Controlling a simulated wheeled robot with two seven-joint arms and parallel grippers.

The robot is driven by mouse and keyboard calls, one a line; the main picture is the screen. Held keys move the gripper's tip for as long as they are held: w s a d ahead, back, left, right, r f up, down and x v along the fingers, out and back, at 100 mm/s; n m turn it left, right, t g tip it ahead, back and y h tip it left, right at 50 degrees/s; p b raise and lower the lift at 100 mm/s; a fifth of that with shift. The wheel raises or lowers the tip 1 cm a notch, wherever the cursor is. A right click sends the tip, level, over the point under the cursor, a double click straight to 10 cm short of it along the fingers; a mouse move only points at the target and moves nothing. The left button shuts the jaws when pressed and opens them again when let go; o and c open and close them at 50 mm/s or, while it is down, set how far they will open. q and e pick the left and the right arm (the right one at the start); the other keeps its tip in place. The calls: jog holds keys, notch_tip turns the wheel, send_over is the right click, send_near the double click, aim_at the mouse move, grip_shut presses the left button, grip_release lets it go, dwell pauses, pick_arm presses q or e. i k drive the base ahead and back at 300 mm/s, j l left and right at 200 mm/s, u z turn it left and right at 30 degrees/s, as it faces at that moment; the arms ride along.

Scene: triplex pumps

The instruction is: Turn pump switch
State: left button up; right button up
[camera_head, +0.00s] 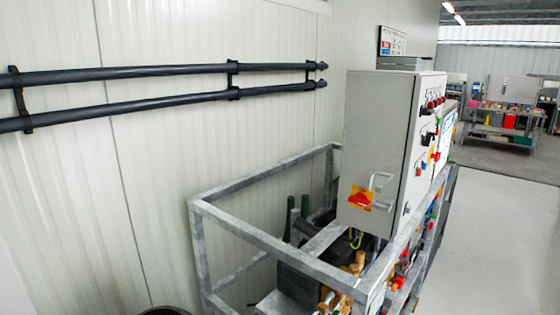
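A grey control cabinet (385,135) stands on a galvanized metal frame right of centre. On its near side is a red rotary switch on a yellow plate (360,199), next to a grey bracket-like handle (379,180). The cabinet's right-hand face carries a row of red knobs or lamps (432,105) and several smaller black, red, blue and yellow controls (427,158). The switch's exact position is too small to tell. Neither my left nor my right gripper shows in the head view.
The galvanized frame (268,247) surrounds pump parts and pipes below the cabinet. Two dark pipes (130,73) run along the white panelled wall at left. Open grey floor (500,235) lies to the right. A cluttered workbench (505,125) stands in the far background.

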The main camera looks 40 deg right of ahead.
aim_at(427, 139)
jog(key=z, duration=2.15)
